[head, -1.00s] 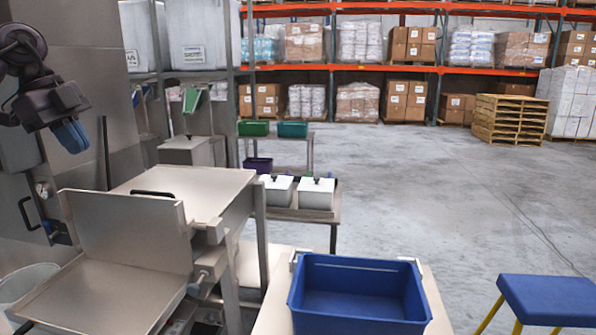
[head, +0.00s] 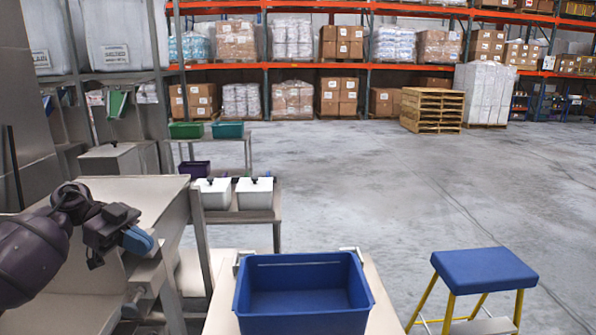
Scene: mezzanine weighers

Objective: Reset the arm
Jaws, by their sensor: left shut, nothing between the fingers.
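My left gripper (head: 138,241) is at the left of the head view, on a dark arm that comes in from the left edge. Its blue fingers are shut with nothing between them. It hangs in front of the metal weigher bench (head: 150,195), left of the blue bin (head: 303,322). My right gripper is not in view.
The empty-looking blue bin stands on a pale table (head: 385,315). A blue-topped stool (head: 485,270) with yellow legs stands to the right. Two white lidded boxes (head: 212,195) (head: 254,194) sit on a low stand behind. Open concrete floor lies beyond, before a pallet stack (head: 432,110) and racks.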

